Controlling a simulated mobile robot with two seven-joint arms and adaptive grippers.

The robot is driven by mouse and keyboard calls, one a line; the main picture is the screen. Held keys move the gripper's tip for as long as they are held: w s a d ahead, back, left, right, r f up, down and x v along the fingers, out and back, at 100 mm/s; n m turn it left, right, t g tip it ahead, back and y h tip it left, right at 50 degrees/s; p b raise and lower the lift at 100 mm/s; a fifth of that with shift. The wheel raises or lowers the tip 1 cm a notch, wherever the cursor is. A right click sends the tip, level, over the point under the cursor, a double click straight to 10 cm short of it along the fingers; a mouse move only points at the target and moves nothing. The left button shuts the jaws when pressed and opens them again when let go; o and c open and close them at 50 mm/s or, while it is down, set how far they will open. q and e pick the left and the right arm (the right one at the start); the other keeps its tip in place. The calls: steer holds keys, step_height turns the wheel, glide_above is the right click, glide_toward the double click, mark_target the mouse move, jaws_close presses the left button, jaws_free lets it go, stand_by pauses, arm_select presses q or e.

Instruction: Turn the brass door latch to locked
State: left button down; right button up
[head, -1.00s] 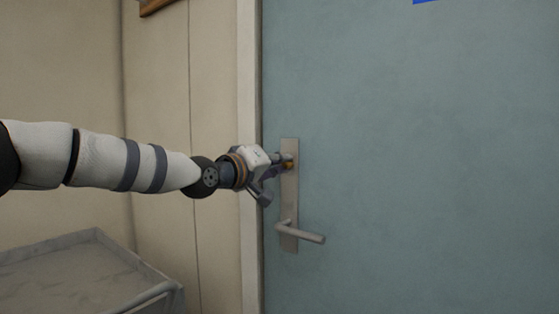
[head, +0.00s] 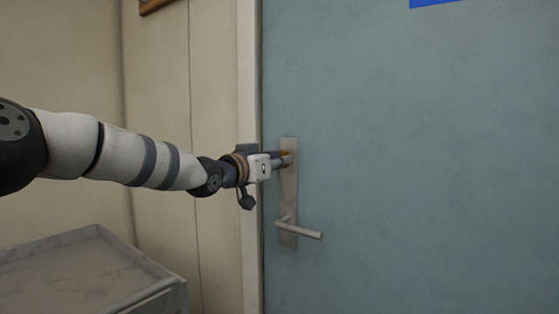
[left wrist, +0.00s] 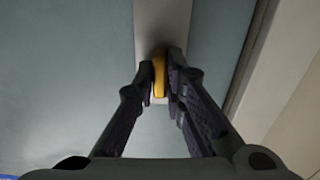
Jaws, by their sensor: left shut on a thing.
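The brass door latch (left wrist: 160,70) shows in the left wrist view as a yellow bar between the two fingers of my left gripper (left wrist: 160,88). In the head view only a small bit of the brass latch (head: 286,153) shows above the fingertips. It sits on the upper part of the metal door plate (head: 289,190). My left gripper (head: 286,160) is at the plate and shut on the latch, with the fingers hiding most of it. I cannot read the latch's exact angle in the head view. My right gripper is not in view.
A lever handle (head: 302,229) sticks out to the right on the lower plate, below my gripper. The blue-grey door (head: 420,170) fills the right side. A grey cart or tray (head: 75,275) stands at the lower left, below my arm.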

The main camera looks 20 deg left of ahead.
arm_select(q)
steer(key=shift+r+m, duration=0.1)
steer(key=shift+m, duration=0.3)
steer(key=c, duration=1.7)
jaws_free()
steer(key=shift+o, duration=0.2)
steer(key=v, duration=1.2)
